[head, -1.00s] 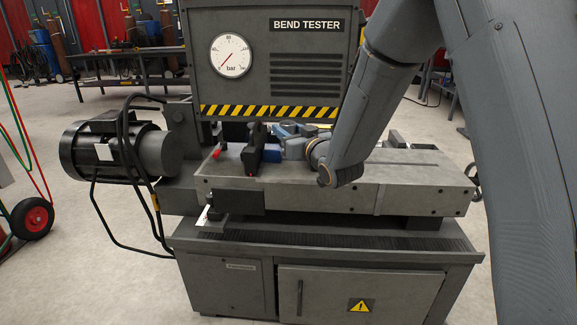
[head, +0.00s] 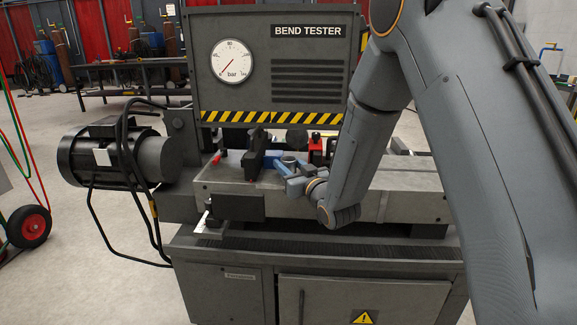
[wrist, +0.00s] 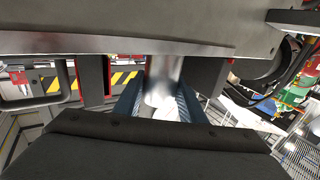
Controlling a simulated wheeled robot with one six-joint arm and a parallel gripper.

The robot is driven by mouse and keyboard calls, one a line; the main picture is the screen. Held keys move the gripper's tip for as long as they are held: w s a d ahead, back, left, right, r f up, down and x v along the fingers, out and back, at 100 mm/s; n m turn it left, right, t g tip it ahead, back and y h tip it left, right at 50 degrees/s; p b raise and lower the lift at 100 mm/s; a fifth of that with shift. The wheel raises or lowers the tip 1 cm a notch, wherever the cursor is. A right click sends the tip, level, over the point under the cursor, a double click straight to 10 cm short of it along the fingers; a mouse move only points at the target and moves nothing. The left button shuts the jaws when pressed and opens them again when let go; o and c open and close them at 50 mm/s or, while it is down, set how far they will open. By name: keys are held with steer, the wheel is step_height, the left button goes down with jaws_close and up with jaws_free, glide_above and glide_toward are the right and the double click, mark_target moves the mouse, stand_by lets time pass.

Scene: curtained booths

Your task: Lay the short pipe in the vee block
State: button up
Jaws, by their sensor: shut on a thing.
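The short pipe is a bright metal cylinder (wrist: 162,78) between the two blue finger pads of my gripper in the wrist view. My gripper (head: 285,162) is shut on it. In the head view a small grey round end (head: 290,157) shows at the fingers, low over the bend tester's bed. Dark upright blocks flank the pipe in the wrist view, one at left (wrist: 93,80) and one at right (wrist: 205,75). A black block (head: 256,150) stands left of my gripper in the head view. I cannot make out the vee block for certain, nor whether the pipe touches anything.
The grey bed (head: 225,172) carries a small red-tipped part (head: 218,157) at left and a red part (head: 316,150) just right of my gripper. The bend tester's housing (head: 290,60) rises behind. A motor (head: 108,155) with black cables sits at left.

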steer(key=o, duration=1.2)
steer(key=shift+f, duration=0.1)
steer(key=shift+o, duration=0.2)
steer(key=p+v, duration=0.2)
steer(key=v, duration=1)
steer(key=s+a+f+g+h, duration=0.3)
steer(key=s+f+g+h, duration=0.15)
steer(key=s+g, duration=0.5)
steer(key=s+d+r+g+h, duration=0.1)
steer(key=s+g+h, duration=0.1)
steer(key=s, duration=1)
steer(key=s+d+r+g+h, duration=0.1)
steer(key=s+g, duration=0.3)
steer(key=s, duration=0.8)
steer(key=shift+s+d+h, duration=0.4)
steer(key=shift+d+h, duration=0.05)
steer(key=shift+d, duration=0.15)
steer(key=shift+r, duration=0.2)
